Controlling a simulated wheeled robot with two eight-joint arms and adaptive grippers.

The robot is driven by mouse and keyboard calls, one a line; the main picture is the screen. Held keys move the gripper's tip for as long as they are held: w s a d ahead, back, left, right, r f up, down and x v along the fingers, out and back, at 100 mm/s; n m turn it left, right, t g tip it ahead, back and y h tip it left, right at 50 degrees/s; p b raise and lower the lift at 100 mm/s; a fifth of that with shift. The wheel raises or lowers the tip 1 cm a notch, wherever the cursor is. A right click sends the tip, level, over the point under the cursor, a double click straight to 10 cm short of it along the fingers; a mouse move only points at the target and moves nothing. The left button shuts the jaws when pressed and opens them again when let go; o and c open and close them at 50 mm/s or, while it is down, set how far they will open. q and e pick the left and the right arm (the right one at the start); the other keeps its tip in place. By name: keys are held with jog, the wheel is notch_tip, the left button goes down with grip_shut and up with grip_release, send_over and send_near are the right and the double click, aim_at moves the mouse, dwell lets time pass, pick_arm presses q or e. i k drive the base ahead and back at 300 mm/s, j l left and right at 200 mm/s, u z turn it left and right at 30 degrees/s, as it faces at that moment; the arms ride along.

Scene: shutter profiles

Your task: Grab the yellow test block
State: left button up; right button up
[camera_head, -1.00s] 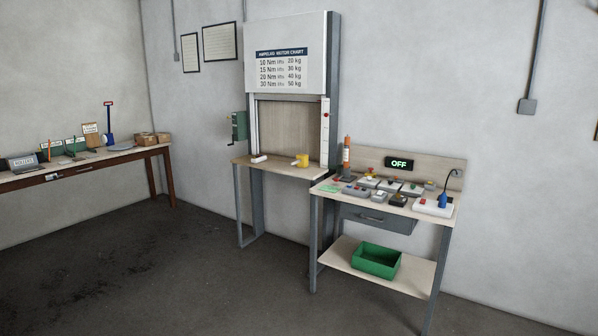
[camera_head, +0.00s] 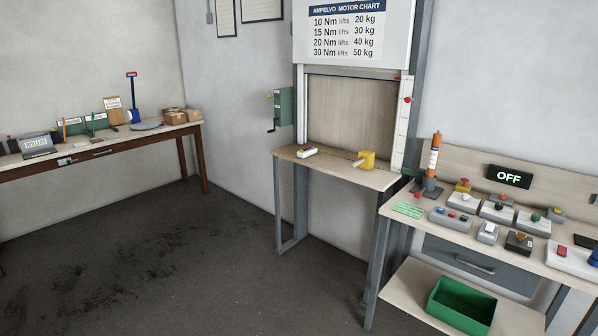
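A small yellow block (camera_head: 367,158) with a pale peg-like part on its left side sits on the narrow wooden shelf (camera_head: 335,173) of the shutter stand. It is near the shelf's right end, in front of the wooden shutter panel. A small white object with a red spot (camera_head: 307,151) lies on the same shelf to its left. Neither of my grippers shows in the head view.
A long table (camera_head: 100,156) stands left. The floor ahead is clear.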

aim_at(365, 159)
jog(key=i+z, duration=0.15)
jog(key=i, duration=0.45)
jog(key=i+j+z, duration=0.15)
jog(key=i, duration=0.5)
jog(key=i+j+z, duration=0.15)
jog(key=i, duration=0.45)
